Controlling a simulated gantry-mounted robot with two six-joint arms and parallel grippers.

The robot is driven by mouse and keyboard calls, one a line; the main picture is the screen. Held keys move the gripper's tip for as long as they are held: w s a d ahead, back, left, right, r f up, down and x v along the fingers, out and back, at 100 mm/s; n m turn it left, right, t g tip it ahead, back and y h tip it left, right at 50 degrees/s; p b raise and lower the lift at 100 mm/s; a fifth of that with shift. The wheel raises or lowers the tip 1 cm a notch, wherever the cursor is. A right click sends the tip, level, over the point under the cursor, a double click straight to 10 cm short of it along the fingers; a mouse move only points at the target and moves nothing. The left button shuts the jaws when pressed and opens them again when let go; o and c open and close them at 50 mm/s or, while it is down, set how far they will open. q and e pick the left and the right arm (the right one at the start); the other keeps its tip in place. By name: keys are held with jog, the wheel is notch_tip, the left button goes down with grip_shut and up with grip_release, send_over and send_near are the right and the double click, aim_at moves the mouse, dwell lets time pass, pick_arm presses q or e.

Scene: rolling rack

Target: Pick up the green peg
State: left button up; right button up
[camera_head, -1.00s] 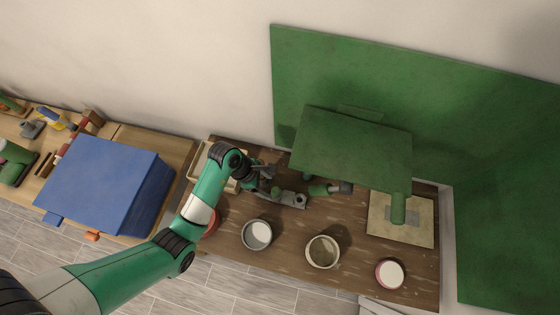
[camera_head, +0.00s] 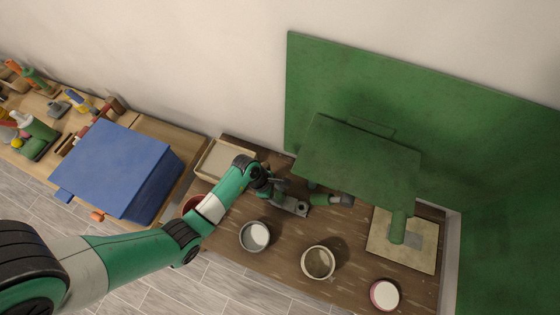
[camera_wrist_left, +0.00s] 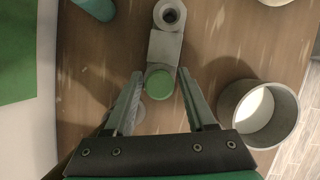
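The green peg (camera_wrist_left: 160,82) shows as a round green top at the near end of a grey metal holder (camera_wrist_left: 165,47) in the left wrist view. The holder's far end has an open round socket. My left gripper (camera_wrist_left: 161,74) is open, with one finger on each side of the peg and a gap on both sides. In the head view my left gripper (camera_head: 274,187) is over the left end of the holder (camera_head: 293,206); the gripper largely hides the peg there. My right gripper is not in view.
A grey cup (camera_wrist_left: 227,100) stands close right of the gripper in the wrist view. The head view shows another cup (camera_head: 318,262), a red-rimmed cup (camera_head: 385,295), a pale tray (camera_head: 222,160), a blue box (camera_head: 122,170) and a large green panel (camera_head: 358,160) overhanging the table.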

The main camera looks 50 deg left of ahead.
pick_arm(q)
grip_shut()
jog(key=shift+r, duration=0.1)
jog(key=shift+r, duration=0.55)
jog(key=s+d+r, duration=0.4)
jog(key=s+r, duration=0.7)
jog(key=s, duration=0.2)
jog(key=shift+s+r, duration=0.2)
jog(key=shift+r, duration=0.1)
